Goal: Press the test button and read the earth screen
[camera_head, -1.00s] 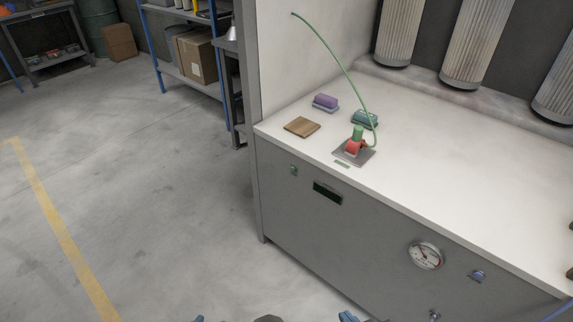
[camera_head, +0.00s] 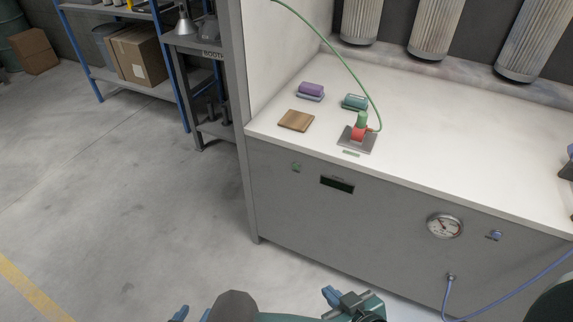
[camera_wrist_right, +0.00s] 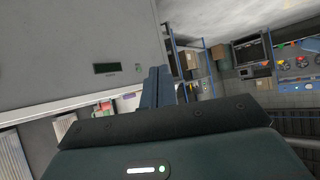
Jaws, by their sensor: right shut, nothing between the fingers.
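A small green button (camera_head: 296,168) is on the grey front panel of the bench, near its left end. A dark rectangular screen (camera_head: 337,184) is set into the panel to its right; I can read nothing on it. In the right wrist view the screen (camera_wrist_right: 107,68) and the green button (camera_wrist_right: 138,67) show beyond the fingers. My right gripper (camera_head: 333,297) is shut and empty, in front of and below the panel, apart from the button; its fingers (camera_wrist_right: 158,86) also show in the wrist view. My left gripper (camera_head: 192,314) is partly cut off at the bottom edge.
The bench top (camera_head: 450,140) carries a red and green clamp (camera_head: 359,130) on a metal plate with a green cable, a wooden block (camera_head: 296,120) and two sponge-like blocks. A gauge (camera_head: 445,225) and blue knob (camera_head: 495,235) are further right. Floor left of the bench is clear.

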